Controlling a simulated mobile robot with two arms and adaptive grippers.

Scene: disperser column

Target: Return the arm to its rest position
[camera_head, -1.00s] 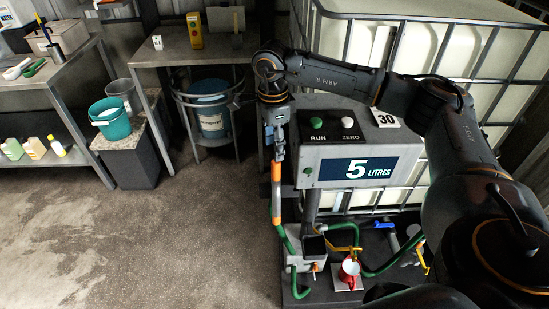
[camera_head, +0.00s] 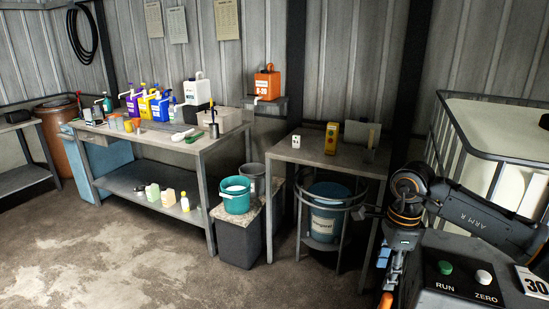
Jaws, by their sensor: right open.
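My right arm comes in from the right edge, above the dispenser column. Its wrist bends down at the column's left side. My right gripper (camera_head: 392,268) hangs below the wrist, open, pointing down. The orange handle of the dispensing lance (camera_head: 386,301) shows just under it at the bottom edge; I cannot tell whether they touch. The dispenser column (camera_head: 440,292) shows only its top, with a green RUN button (camera_head: 445,267), a white ZERO button (camera_head: 484,277) and a card marked 30 (camera_head: 534,283). My left gripper is not in view.
A small table (camera_head: 330,155) with a yellow box stands left of the arm, with a blue drum (camera_head: 328,222) in a ring stand below. A teal bucket (camera_head: 236,200) sits on a plinth. A longer bench (camera_head: 190,147) holds several bottles. The caged tank (camera_head: 500,135) is behind the arm. Floor at left is clear.

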